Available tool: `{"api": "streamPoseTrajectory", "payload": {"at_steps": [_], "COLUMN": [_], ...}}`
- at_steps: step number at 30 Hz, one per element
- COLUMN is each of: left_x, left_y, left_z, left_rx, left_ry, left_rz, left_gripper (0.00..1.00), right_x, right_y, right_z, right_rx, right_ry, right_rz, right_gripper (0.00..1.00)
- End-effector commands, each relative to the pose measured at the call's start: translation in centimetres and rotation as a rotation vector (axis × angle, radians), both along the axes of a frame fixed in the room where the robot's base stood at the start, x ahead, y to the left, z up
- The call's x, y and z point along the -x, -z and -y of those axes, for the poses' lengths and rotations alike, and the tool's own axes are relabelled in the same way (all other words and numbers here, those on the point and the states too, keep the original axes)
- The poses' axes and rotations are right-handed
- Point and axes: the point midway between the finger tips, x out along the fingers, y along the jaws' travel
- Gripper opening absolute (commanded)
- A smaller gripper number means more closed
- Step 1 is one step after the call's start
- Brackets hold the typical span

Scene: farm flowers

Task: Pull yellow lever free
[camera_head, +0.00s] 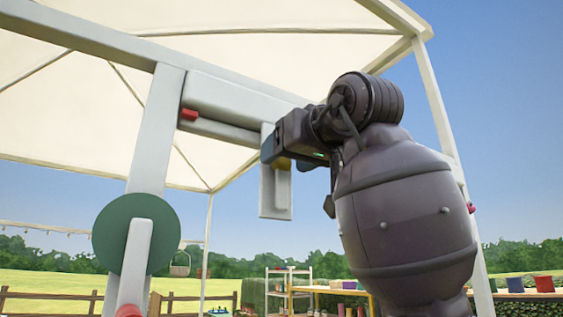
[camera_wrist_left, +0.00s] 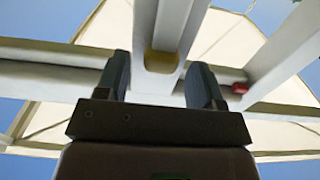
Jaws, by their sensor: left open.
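The yellow lever shows only as a small yellow patch (camera_head: 284,163) beside a pale grey hanging bar in the head view. In the left wrist view the yellow lever (camera_wrist_left: 161,63) shows as a yellow block set in the pale bar. My left gripper (camera_head: 272,148) is up at this bar, and my dark arm hides much of it. In the left wrist view my left gripper (camera_wrist_left: 160,84) is open, with one finger on each side of the bar and the yellow block between them. I cannot tell whether the fingers touch it. My right gripper is not in view.
The pale hanging bar (camera_head: 276,197) drops from a grey beam (camera_head: 235,98). A red piece (camera_head: 189,114) sits on the beam. A grey post carries a green disc (camera_head: 125,232) with a pale handle. A canopy (camera_head: 90,110) is overhead; shelves (camera_head: 290,283) stand behind.

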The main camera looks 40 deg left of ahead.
Motion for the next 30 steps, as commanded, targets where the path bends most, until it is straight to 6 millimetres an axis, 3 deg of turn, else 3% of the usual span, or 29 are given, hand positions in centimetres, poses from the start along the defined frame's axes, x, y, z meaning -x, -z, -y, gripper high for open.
{"api": "streamPoseTrajectory", "payload": {"at_steps": [14,25,30], "left_x": [0.26,0.24,0.24], "left_y": [-0.01,0.0,0.03], "left_z": [0.28,0.27,0.28], "left_rx": [0.0,0.0,-0.002], "left_ry": [0.001,0.001,0.001], "left_rz": [0.001,0.0,0.001], "left_gripper": [0.6,0.04,0.0], "right_x": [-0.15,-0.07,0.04], "right_y": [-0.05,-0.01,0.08], "right_z": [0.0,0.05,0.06], "right_rx": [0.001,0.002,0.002], "right_ry": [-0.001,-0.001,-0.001], "right_rz": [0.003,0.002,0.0], "right_gripper": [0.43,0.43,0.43]}}
